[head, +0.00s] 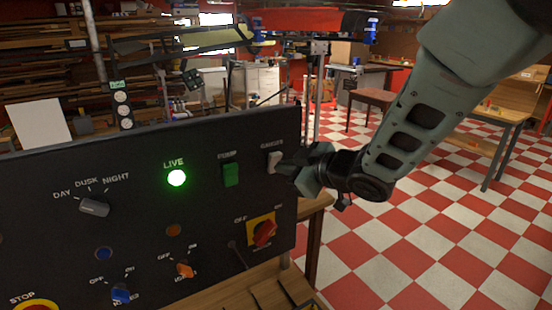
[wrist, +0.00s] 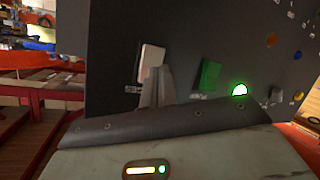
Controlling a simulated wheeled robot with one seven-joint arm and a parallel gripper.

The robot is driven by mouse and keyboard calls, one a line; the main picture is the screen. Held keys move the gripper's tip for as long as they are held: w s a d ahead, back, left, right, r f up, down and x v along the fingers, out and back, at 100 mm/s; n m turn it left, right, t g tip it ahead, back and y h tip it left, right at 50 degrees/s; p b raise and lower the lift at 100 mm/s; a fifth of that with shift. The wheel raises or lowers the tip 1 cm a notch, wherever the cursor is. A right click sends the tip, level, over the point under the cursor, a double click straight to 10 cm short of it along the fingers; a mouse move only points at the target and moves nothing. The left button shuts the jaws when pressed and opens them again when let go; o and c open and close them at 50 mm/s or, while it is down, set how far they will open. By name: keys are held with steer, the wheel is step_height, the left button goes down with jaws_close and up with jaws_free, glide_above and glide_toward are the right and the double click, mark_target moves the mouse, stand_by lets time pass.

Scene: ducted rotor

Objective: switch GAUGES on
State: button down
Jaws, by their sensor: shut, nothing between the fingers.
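The GAUGES switch (head: 274,162) is a white rocker at the upper right of the black panel (head: 135,165), under its printed label. In the wrist view the white rocker (wrist: 151,59) stands just beyond the fingertips. My gripper (head: 284,168) is shut and empty, with its tips at the right side of the rocker in the head view. In the wrist view the shut fingers (wrist: 157,85) point at the rocker's lower end. I cannot tell whether they touch it. The rocker's on or off position is not clear.
A green rocker (head: 231,173) sits left of GAUGES, and a lit green LIVE lamp (head: 177,178) is farther left. Below are a red rotary switch (head: 264,233) on a yellow plate, an orange knob (head: 185,270) and a blue knob (head: 121,296). Checkered floor lies open at right.

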steer(key=shift+w+a+r, duration=0.3)
steer(key=shift+w, duration=0.2)
stand_by(0.8)
stand_by(0.4)
steer(key=shift+s+d+f+b, duration=0.35)
steer(key=shift+s+d+b, duration=0.15)
steer(key=shift+s, duration=0.15)
steer(key=shift+s+d+f+b, duration=0.4)
steer(key=shift+s+b, duration=0.1)
steer(key=shift+s, duration=0.15)
steer(key=shift+s+d+f+b, duration=0.35)
steer(key=shift+s+d+b, duration=0.1)
steer(key=shift+s+b, duration=0.15)
steer(key=shift+s+d+f+b, duration=0.35)
steer(key=shift+s+d+b, duration=0.1)
steer(key=shift+s, duration=0.2)
